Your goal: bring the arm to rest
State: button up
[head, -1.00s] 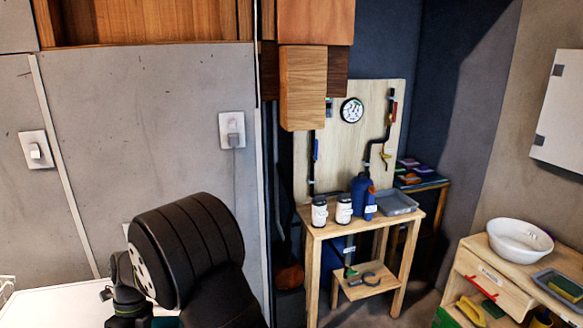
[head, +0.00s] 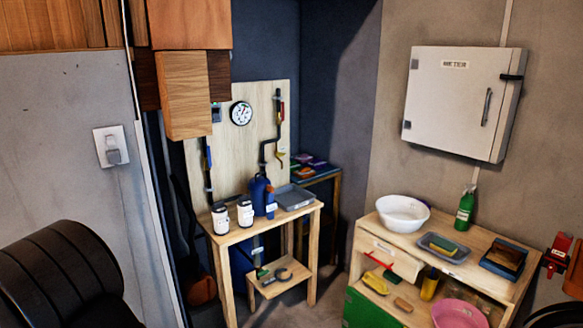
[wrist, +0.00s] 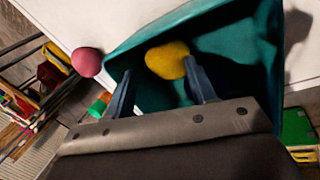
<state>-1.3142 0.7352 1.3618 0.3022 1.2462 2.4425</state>
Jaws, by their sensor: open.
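In the wrist view my gripper (wrist: 157,67) is open, its two dark blue fingers spread apart. A teal bin or tray (wrist: 235,45) lies beyond the fingers, on a white surface. A yellow ball-like thing (wrist: 167,60) shows in front of the teal wall, close to the right fingertip; I cannot tell whether they touch. A pink round thing (wrist: 87,61) is left of the left finger, by the teal rim. In the head view only a black part of my arm shows at lower left; my gripper is out of that view.
A wooden workbench (head: 262,226) holds white jars (head: 221,218) and a blue bottle (head: 261,195). At right a wooden cabinet (head: 380,246) carries a white bowl (head: 403,214) and a green bottle (head: 465,208). A meter box (head: 462,105) hangs on the wall. Some floor shows between bench and cabinet.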

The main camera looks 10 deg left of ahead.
notch_tip(320, 180, down, 3)
jog(key=shift+r, duration=0.1)
jog(key=v, duration=1.2)
jog(key=x, duration=1.2)
jog(key=shift+f, duration=0.25)
jog(key=r, duration=0.5)
jog(key=shift+w+d, duration=0.2)
jog(key=shift+w, duration=0.05)
jog(key=w+d+r, duration=0.7)
jog(key=w+d, duration=0.1)
jog(key=s+d+f+n, duration=0.1)
jog(key=s+d, duration=0.1)
jog(key=d, duration=0.7)
jog(key=s+d+f+n, duration=0.1)
jog(key=s+d, duration=0.2)
jog(key=d, duration=0.6)
jog(key=shift+h, duration=0.3)
jog(key=shift+s+a+f, duration=0.95)
jog(key=shift+s+a, duration=0.2)
jog(key=shift+a, duration=0.05)
jog(key=shift+s+a+f, duration=0.9)
jog(key=shift+s+a, duration=0.3)
jog(key=shift+s+a+f, duration=0.95)
jog(key=shift+s+a, duration=0.2)
jog(key=shift+a, duration=0.05)
